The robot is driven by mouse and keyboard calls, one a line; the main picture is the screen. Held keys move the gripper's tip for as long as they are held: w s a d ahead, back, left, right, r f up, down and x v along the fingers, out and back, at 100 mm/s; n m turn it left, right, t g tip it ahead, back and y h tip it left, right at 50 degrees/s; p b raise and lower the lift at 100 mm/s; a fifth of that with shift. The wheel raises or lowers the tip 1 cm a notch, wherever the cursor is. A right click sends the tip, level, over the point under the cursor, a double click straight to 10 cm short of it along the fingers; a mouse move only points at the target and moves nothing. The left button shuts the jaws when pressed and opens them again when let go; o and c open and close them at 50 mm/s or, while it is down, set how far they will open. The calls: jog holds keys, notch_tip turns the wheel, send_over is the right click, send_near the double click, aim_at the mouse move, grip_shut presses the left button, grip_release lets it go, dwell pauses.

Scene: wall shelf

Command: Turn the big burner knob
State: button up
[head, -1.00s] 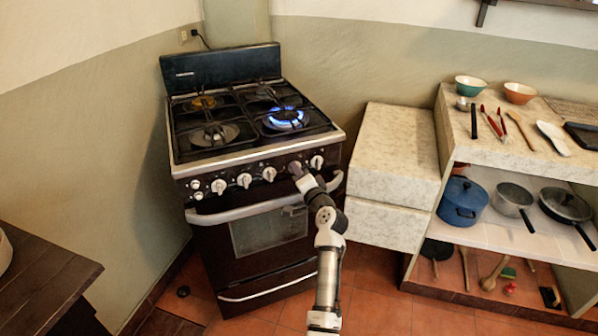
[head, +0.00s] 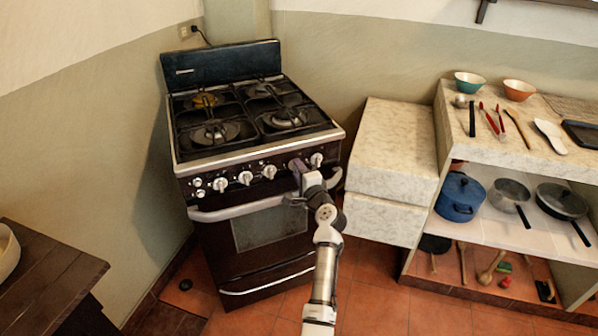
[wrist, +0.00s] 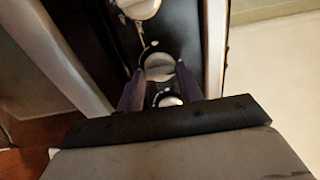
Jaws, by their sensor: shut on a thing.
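The black stove (head: 262,285) stands in the corner with a row of white knobs along its front panel. My gripper (head: 298,166) is at the right part of this row and largely hides the knob it holds in the head view. In the wrist view, the two purple fingers of my gripper (wrist: 160,78) are shut on a round white burner knob (wrist: 159,66), one finger on each side. The front right burner (head: 285,118) shows no flame.
Another white knob (head: 316,160) is just right of my gripper. The oven handle (head: 240,209) runs below the panel. A pale stone block (head: 393,145) and a shelf with pots (head: 500,220) stand to the right.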

jog(key=o, duration=1)
jog(key=b+v, duration=0.2)
jog(key=v, duration=1.2)
